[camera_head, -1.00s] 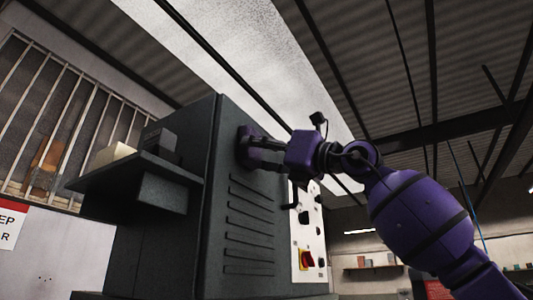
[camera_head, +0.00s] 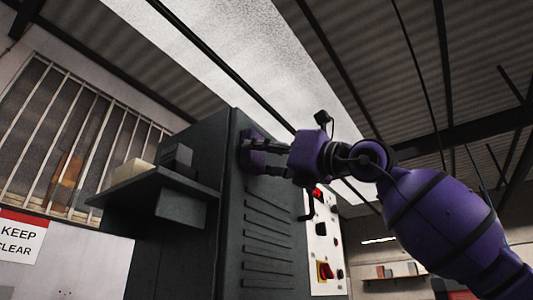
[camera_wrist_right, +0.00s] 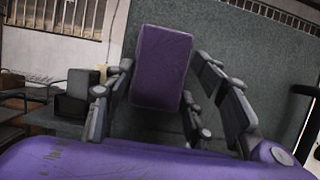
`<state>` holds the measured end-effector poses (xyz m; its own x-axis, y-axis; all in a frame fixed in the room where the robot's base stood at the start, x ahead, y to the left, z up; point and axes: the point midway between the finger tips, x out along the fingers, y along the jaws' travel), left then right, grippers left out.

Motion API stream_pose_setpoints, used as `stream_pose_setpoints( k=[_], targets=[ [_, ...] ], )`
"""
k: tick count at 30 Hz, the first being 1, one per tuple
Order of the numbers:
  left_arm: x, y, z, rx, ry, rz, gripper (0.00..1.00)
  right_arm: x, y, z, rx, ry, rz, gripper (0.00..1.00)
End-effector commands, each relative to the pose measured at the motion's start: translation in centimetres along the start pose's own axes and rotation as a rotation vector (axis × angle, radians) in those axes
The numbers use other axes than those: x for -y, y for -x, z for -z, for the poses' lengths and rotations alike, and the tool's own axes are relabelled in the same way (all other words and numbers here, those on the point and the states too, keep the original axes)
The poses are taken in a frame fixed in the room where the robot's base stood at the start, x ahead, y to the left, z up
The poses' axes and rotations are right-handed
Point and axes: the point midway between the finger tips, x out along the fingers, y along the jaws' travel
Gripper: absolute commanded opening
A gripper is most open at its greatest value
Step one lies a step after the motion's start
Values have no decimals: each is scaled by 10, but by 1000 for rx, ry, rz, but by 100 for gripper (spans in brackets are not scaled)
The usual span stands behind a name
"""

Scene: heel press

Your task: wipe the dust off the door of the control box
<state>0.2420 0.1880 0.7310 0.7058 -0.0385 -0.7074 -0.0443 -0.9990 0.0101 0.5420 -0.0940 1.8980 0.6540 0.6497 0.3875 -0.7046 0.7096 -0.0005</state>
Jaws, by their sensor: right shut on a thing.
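The control box (camera_head: 170,240) is a tall dark grey cabinet. Its door (camera_head: 265,270), with a row of horizontal slots, faces right in the head view. My right gripper (camera_head: 268,158) is shut on a purple block (camera_head: 252,148), held against the upper part of the door near its left edge. In the right wrist view the purple block (camera_wrist_right: 161,66) sits between the dark fingers, in front of the grey-green speckled door surface (camera_wrist_right: 225,60). I cannot tell dust from the surface texture. The block hides the door patch behind it. My left gripper is not in view.
A pale panel (camera_head: 322,240) right of the door carries a red-and-yellow switch (camera_head: 325,271), dark knobs and a black handle (camera_head: 308,205). A shelf (camera_head: 160,183) with a cream block (camera_head: 133,170) and a dark box (camera_head: 176,158) juts from the box's left side.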

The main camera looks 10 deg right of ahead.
Motion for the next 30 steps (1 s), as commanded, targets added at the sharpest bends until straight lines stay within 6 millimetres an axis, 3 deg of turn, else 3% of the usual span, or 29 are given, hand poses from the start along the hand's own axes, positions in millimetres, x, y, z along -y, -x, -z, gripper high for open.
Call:
stream_pose_setpoints(
  k=[5, 19, 30],
  targets=[
    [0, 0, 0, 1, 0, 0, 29, 1, 7, -1, -2, -1, 1, 30],
    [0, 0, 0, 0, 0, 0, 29, 1, 50, -20, -1, 0, 1, 30],
    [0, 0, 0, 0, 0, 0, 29, 1, 55, -22, -1, 0, 0, 30]
  ],
)
